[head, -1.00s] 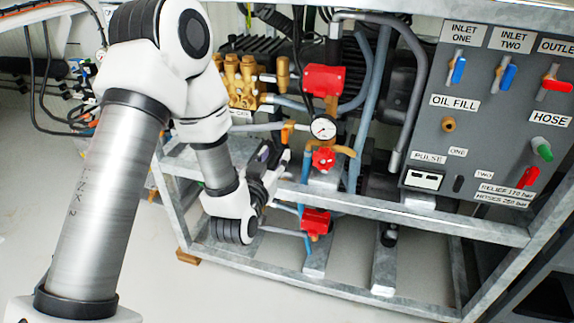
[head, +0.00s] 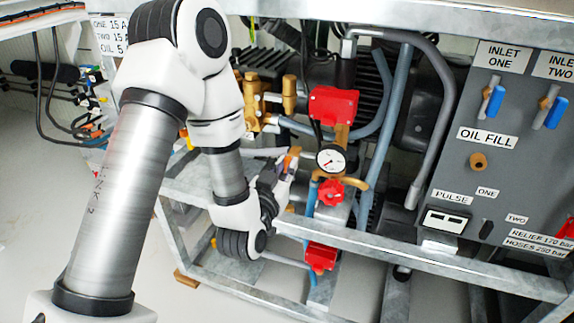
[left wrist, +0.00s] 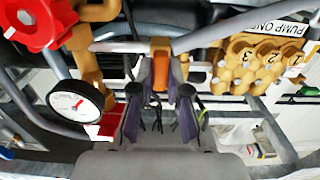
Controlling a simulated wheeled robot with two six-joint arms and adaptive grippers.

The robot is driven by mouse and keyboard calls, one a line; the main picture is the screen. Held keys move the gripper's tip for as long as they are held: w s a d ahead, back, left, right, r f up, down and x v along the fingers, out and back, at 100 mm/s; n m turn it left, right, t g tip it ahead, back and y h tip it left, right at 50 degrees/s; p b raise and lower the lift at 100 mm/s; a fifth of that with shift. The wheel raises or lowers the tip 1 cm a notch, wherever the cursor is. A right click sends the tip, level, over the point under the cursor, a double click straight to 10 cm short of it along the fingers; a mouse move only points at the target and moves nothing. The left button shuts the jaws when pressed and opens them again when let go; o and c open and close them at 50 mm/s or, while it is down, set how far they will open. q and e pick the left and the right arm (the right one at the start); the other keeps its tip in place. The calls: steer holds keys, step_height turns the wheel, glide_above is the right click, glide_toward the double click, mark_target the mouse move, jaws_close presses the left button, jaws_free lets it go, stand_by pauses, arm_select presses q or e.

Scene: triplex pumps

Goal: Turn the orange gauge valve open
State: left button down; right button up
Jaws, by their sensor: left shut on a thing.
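The orange gauge valve (head: 294,153) is a small orange handle just left of the round white pressure gauge (head: 331,159) in the head view. In the left wrist view the orange handle (left wrist: 160,63) stands upright between the fingertips. My left gripper (head: 284,167) reaches up to it from below, and it also shows in the left wrist view (left wrist: 160,82). It is shut on the orange handle, with one finger on each side. The fingers hide part of the handle and its pipe. My right gripper is not in view.
Red valve knob (head: 330,192) sits just below the gauge, and a red block (head: 333,103) above it. Brass pump fittings (left wrist: 262,65) stand close by. The galvanized frame rail (head: 420,258) runs in front. The grey control panel (head: 505,150) is at right.

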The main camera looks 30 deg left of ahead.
arm_select(q)
steer(key=shift+n, duration=0.3)
steer(key=n+b, duration=0.1)
steer(key=n, duration=0.3)
steer(key=shift+a, duration=0.1)
steer(key=n, duration=0.3)
steer(key=shift+f+n, duration=0.1)
steer(key=shift+n, duration=0.3)
steer(key=n, duration=0.4)
steer(key=shift+a+n+b, duration=0.1)
steer(key=shift+n+b, duration=0.2)
steer(key=n, duration=0.4)
steer(key=shift+f+n, duration=0.1)
steer(key=shift+n, duration=0.3)
steer(key=c, duration=1.1)
jaws_free()
steer(key=shift+c, duration=0.2)
